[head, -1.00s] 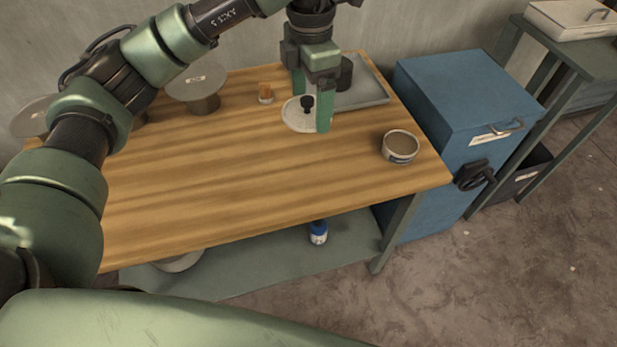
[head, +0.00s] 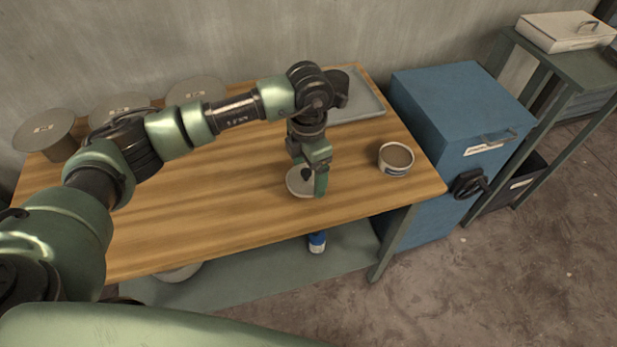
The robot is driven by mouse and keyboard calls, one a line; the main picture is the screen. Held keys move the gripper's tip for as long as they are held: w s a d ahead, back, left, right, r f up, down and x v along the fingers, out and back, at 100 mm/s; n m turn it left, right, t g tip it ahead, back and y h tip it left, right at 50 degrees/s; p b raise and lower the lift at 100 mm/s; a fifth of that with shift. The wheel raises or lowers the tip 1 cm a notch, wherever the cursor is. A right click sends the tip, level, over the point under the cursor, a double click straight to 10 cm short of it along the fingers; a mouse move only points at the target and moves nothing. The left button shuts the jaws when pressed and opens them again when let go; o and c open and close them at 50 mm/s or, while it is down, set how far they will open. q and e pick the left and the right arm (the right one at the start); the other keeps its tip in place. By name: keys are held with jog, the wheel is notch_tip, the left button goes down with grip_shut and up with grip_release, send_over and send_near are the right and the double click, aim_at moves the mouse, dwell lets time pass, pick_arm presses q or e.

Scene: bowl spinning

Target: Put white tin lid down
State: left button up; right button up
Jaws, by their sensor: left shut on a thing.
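The white tin lid (head: 299,187) is a round pale disc with a dark knob in its middle. It is low over the front part of the wooden table (head: 210,205), left of the open tin. My left gripper (head: 307,184) points down and is shut on the lid's knob. The gripper's fingers hide part of the lid. I cannot tell whether the lid touches the tabletop. The open round tin (head: 396,159) with brown contents stands near the table's right edge. My right gripper is not in view.
Round grey-topped stands (head: 46,130) line the table's back left. A grey tray (head: 359,104) with a dark object lies at the back right. A blue cabinet (head: 458,110) stands right of the table. A blue-and-white bottle (head: 317,243) is on the lower shelf. The table's middle left is clear.

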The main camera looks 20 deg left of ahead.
aim_at(308, 180)
pick_arm(q)
notch_tip(308, 180, down, 3)
jog(key=shift+f, duration=0.15)
jog(key=shift+f, duration=0.2)
jog(key=o, duration=1.2)
jog(key=shift+r, duration=0.1)
jog(key=shift+c, duration=0.2)
jog(key=shift+r, duration=0.1)
